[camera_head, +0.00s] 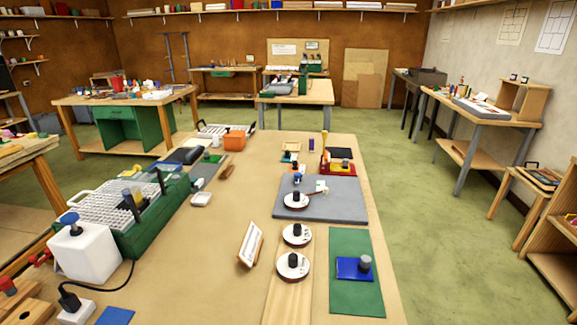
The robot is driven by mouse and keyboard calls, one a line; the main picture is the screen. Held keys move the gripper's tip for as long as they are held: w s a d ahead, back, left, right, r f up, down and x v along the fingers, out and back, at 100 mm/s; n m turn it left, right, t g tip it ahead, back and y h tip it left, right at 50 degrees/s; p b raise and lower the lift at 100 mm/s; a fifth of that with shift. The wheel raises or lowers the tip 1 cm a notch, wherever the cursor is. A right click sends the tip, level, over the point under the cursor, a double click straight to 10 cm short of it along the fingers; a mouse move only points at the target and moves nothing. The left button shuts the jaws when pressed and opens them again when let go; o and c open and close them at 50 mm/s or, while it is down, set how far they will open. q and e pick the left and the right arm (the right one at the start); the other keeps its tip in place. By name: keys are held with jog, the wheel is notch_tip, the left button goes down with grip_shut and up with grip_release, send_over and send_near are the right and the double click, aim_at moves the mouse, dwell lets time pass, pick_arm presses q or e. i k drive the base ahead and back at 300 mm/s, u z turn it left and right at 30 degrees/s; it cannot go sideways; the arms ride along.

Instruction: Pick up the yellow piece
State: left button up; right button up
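A small flat yellow piece (341,169) lies toward the far right of the large wooden table. It is at or on a red piece, just beyond the grey mat (340,208); at this size I cannot tell whether it rests on the red. A thin yellow upright post (324,139) stands further back. Neither of my grippers shows in the head view.
White discs with black knobs (293,266) stand nearer. A blue square with a grey knob (354,268) lies on a green mat (343,303). A green machine (150,225) and white block (88,255) fill the left side. The table's middle is mostly clear.

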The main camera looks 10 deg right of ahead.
aim_at(344, 167)
jog(key=u, duration=0.55)
jog(key=k, duration=1)
jog(key=z, duration=3)
jog(key=i, duration=2.05)
jog(key=u, duration=1.75)
jog(key=i, duration=2.25)
